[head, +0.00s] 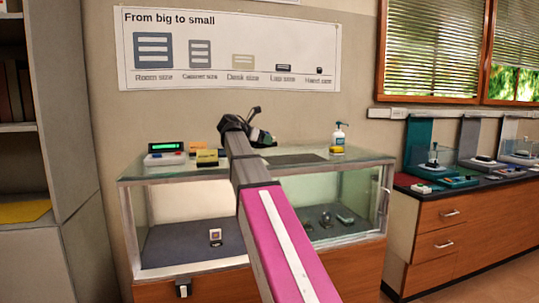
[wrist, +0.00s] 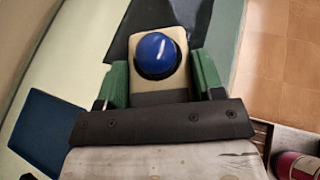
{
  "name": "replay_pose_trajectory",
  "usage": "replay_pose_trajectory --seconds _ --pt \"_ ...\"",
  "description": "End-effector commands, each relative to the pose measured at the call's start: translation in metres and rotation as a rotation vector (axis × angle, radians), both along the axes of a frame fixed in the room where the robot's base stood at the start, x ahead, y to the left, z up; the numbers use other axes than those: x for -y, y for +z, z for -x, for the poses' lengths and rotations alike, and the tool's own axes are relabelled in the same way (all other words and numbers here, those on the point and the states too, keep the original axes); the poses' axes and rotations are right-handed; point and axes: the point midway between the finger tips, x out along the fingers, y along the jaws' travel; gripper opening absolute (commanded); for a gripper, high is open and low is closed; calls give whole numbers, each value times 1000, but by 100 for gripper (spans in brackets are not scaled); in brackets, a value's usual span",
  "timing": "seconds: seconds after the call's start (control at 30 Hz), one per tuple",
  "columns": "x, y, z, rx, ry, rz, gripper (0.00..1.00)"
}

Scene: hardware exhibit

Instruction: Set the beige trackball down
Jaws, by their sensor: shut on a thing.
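The beige trackball (wrist: 179,38) with its big blue ball sits between the green fingers of my gripper (wrist: 162,78) in the wrist view. The gripper is shut on its sides. In the head view my gripper (head: 262,136) is at the far end of my arm, over the top of the glass display case (head: 160,269). The trackball cannot be made out there. A dark mat (head: 300,159) lies on the case top, just right of my gripper. A dark patch (wrist: 143,17) shows beyond the trackball in the wrist view. I cannot tell the gap below the trackball.
A device with a green display (head: 165,147) and a yellow-black box (head: 207,158) stand on the case top at left. A pump bottle (head: 338,140) stands at its back right. Dark objects lie inside the case. A drawer counter (head: 445,222) with exhibits stands at right.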

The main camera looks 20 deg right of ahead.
Motion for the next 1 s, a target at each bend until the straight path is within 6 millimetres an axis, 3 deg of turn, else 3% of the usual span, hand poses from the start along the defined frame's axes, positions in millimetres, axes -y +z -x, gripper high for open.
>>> replay_pose_trajectory --seconds 0.1,0.3,0.47,0.7,1.0 --pt "21 -12 -6 -1 -2 0 33" --pt "37 -23 -12 0 0 0 33" --pt "37 -32 -11 -1 1 0 33" --pt "37 -61 -11 0 1 1 33" --pt "37 -64 -12 1 1 1 33"
